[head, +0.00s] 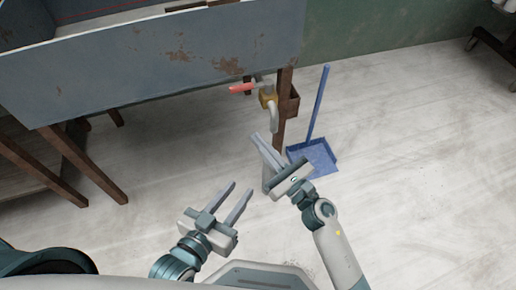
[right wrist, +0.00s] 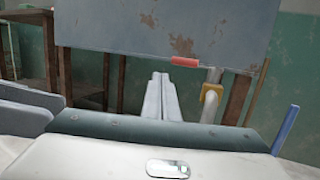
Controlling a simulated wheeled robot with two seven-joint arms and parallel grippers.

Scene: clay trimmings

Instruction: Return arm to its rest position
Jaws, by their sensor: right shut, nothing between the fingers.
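My right gripper (head: 265,150) is in the middle of the head view, shut and empty, its fingers side by side and pointing up and left. In the right wrist view, its closed fingers (right wrist: 161,98) point toward the trough. My left gripper (head: 238,197) is lower and to the left in the head view. Its two fingers are spread apart with nothing between them. Both grippers are in front of the trough and appear clear of it.
A grey-blue trough (head: 130,65) on wooden legs stands ahead, with a red-handled tap (head: 266,93) at its right end. A blue dustpan (head: 318,157) with a long handle stands on the pale floor behind my right gripper.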

